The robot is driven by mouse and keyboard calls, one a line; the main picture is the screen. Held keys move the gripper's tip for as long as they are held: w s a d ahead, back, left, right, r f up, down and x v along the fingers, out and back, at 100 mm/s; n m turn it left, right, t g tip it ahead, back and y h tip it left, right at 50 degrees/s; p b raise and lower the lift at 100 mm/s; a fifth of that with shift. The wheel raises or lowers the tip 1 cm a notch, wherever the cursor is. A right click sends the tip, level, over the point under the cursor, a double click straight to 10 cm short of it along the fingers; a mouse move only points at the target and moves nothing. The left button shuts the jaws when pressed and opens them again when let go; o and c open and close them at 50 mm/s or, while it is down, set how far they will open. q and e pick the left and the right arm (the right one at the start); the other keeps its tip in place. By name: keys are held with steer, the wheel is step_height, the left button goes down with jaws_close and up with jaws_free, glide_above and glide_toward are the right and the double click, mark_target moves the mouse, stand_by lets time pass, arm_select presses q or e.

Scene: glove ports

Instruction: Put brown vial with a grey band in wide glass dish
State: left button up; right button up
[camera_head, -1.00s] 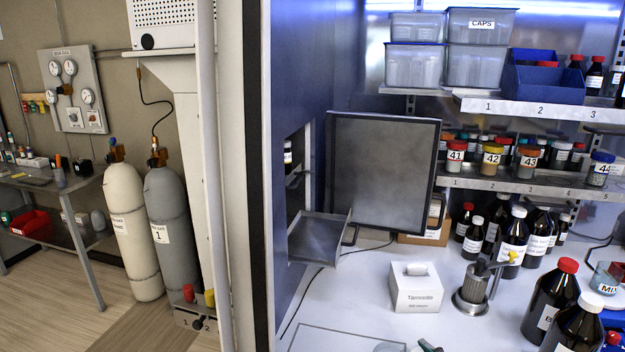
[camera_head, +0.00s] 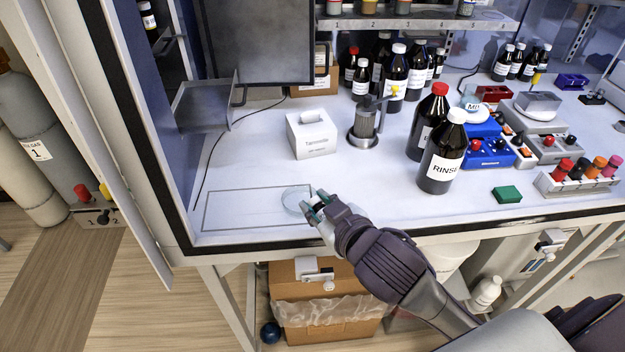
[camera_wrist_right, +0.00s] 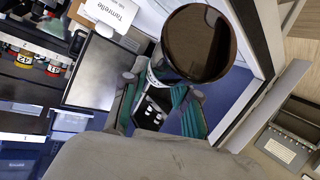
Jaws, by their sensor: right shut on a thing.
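The wide glass dish (camera_head: 292,200) is clear and shallow. It lies near the worktop's front edge, on the right end of a thin outlined rectangle. My right gripper (camera_head: 317,206) is at the dish's right side and overlaps its rim in the head view; I cannot tell how high above it. In the right wrist view its green-padded fingers (camera_wrist_right: 160,108) are shut on a brown vial (camera_wrist_right: 197,43), whose round dark end faces the camera. A pale label shows beside that end; a grey band cannot be made out. My left gripper is not in view.
A white tissue box (camera_head: 311,135) and a metal canister (camera_head: 364,125) stand behind the dish. Large brown bottles, one labelled RINSE (camera_head: 442,155), stand to the right with a green block (camera_head: 507,194). The outlined area left of the dish is clear.

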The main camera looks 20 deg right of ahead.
steer(key=a+r+n+g+y, duration=0.2)
steer(key=a+n+g+y, duration=0.5)
steer(key=a, duration=0.8)
steer(key=shift+a+n+y, duration=0.35)
steer(key=shift+n+y, duration=1.45)
steer(key=shift+n, duration=0.3)
